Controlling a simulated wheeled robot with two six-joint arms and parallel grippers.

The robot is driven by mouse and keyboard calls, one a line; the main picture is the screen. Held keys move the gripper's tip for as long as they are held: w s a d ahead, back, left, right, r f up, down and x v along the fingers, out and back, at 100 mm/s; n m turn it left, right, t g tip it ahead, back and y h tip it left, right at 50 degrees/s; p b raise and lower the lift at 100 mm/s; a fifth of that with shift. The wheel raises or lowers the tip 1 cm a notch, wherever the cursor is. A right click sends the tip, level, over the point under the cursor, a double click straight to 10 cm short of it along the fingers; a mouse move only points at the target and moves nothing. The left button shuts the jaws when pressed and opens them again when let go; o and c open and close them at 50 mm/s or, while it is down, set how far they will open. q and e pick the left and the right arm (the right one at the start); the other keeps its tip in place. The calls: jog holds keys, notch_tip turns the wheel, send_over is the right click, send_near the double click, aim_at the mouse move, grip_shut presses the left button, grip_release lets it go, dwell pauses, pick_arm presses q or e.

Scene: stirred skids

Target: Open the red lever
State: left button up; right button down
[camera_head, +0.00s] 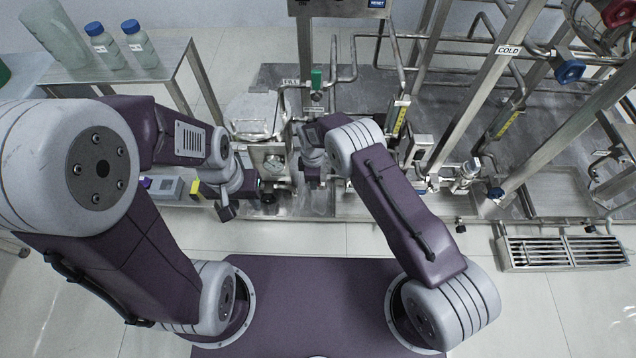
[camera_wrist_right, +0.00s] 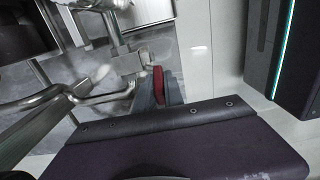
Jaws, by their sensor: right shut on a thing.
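The red lever (camera_wrist_right: 158,82) shows as a short red piece in the right wrist view, between the grey fingers of my right gripper (camera_wrist_right: 160,93). The right gripper is shut on it. In the head view my right wrist hides the lever and the fingertips; only the outer part of that gripper (camera_head: 312,172) shows, pointing down by the skid's front. My left gripper (camera_head: 248,204) is to the left of it, low before the skid. Its two dark fingers stand apart with nothing visible between them.
Steel pipes and frames of the skid fill the back and right, with a blue valve handle (camera_head: 569,71) and a green part (camera_head: 316,79). A steel table (camera_head: 150,88) with blue-capped bottles (camera_head: 140,50) stands at the back left. A floor grate (camera_head: 562,252) lies at the right.

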jog(key=a+f+h+b, duration=0.1)
jog(key=b, duration=0.2)
jog(key=shift+a+h, duration=0.1)
jog(key=shift+h, duration=0.2)
jog(key=shift+a+r+h+b, duration=0.15)
jog(key=shift+h+b, duration=0.25)
jog(key=shift+b, duration=0.5)
jog(key=c, duration=1.4)
grip_release()
jog(key=shift+c, duration=0.2)
